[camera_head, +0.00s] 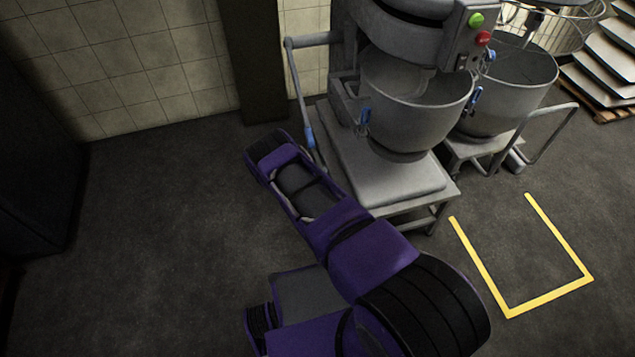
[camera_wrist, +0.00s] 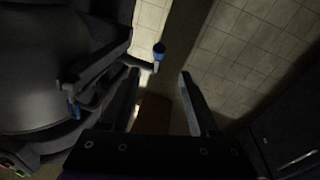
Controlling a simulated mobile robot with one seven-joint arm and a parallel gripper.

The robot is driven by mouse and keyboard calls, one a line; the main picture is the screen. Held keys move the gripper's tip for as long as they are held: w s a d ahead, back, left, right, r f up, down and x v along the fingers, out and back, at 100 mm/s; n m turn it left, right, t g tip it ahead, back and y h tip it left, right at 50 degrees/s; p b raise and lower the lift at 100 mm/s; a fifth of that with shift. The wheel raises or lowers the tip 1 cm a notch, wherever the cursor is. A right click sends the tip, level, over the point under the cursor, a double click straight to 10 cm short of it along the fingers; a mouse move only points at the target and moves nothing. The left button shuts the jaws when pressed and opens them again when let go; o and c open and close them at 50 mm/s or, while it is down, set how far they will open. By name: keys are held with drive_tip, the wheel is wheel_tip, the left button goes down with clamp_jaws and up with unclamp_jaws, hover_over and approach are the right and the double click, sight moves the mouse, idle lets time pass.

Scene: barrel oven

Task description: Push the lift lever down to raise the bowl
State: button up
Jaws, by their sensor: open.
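The lift lever (camera_head: 298,85) is a thin grey bar at the left side of the grey mixer (camera_head: 400,25). It hangs down from a short arm and ends in a blue grip. In the wrist view the lever's blue end (camera_wrist: 159,49) shows beyond my fingertips, between their lines and apart from them. The metal bowl (camera_head: 415,105) sits in the mixer's frame above its base, with blue clamps at its sides. My gripper (camera_wrist: 160,73) is open, with nothing between its fingers. In the head view my purple arm hides the fingers.
A second bowl (camera_head: 510,85) stands behind on the right, beside a bent metal handle (camera_head: 548,125). Trays (camera_head: 608,60) are stacked at the far right. A tiled wall (camera_head: 140,60) and dark post (camera_head: 258,60) stand behind. The floor at left is clear.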

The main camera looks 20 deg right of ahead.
drive_tip(key=shift+s+a+f, duration=0.1)
drive_tip(key=shift+s+a, duration=0.05)
drive_tip(key=shift+s, duration=1.05)
